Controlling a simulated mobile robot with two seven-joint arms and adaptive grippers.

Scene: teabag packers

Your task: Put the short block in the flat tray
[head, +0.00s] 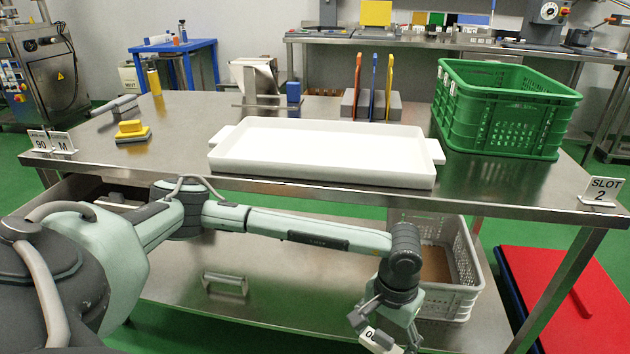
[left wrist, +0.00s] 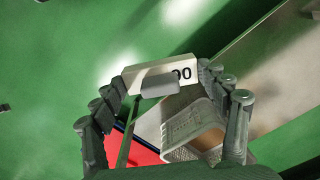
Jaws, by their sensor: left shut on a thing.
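The flat tray (head: 320,178) is a wide, white, shallow tray with end handles, empty on the steel table. My left gripper (head: 380,338) hangs low in front of the table, below the tray's right end. It is shut on a pale piece marked with dark digits (head: 376,340). In the left wrist view this marked piece (left wrist: 146,74) lies across the fingers (left wrist: 160,95), with a grey part in front of it. I cannot tell for sure whether it is the short block. My right gripper is not in view.
A green crate (head: 505,125) stands right of the tray. Upright boards in a rack (head: 374,100) stand behind it, and yellow pads (head: 132,130) lie to the left. The table's front edge (head: 300,190) lies above my gripper. A grey crate (head: 447,309) is on the lower shelf.

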